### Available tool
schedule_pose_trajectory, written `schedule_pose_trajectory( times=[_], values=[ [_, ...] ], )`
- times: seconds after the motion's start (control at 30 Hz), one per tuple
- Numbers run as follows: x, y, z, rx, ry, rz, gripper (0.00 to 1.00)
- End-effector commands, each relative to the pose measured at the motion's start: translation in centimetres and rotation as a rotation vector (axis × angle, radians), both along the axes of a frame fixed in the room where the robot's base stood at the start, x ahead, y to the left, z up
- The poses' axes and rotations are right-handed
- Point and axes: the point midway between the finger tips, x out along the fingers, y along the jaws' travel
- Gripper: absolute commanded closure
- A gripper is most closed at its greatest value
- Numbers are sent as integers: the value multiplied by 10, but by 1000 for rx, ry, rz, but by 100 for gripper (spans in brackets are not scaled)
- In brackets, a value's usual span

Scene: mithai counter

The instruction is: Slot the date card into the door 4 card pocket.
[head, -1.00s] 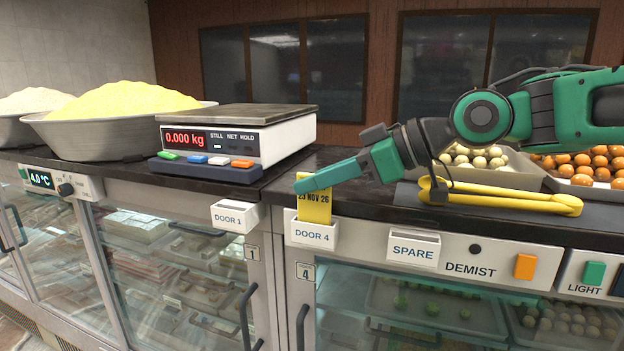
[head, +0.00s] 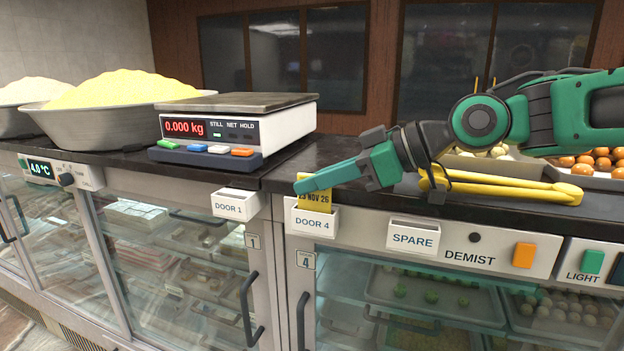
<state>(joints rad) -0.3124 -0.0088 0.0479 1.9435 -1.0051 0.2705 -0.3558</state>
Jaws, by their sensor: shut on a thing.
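The yellow date card (head: 315,198), printed "23 NOV 26", stands upright with its lower part hidden behind the front wall of the white door 4 card pocket (head: 311,220). Its printed line shows just above the pocket rim. My gripper (head: 302,186) reaches in from the right and is shut on the card's top edge. The fingers cover the card's top. How deep the card sits inside the pocket is hidden.
The door 1 pocket (head: 237,203) is to the left and the spare pocket (head: 413,235) to the right. A scale (head: 240,128) reading 0.000 kg stands at the counter's edge. Yellow tongs (head: 510,190) lie behind the spare pocket, near sweet trays.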

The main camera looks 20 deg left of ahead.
Motion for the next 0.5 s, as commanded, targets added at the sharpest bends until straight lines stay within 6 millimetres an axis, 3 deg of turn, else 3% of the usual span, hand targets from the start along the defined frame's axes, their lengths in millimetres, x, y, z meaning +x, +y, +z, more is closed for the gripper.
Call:
schedule_pose_trajectory(
  times=[0.37,0.47,0.5],
  values=[
    [0,0,-2,0,0,0,100],
    [0,0,-2,0,0,0,75],
    [0,0,-2,0,0,0,73]
  ],
)
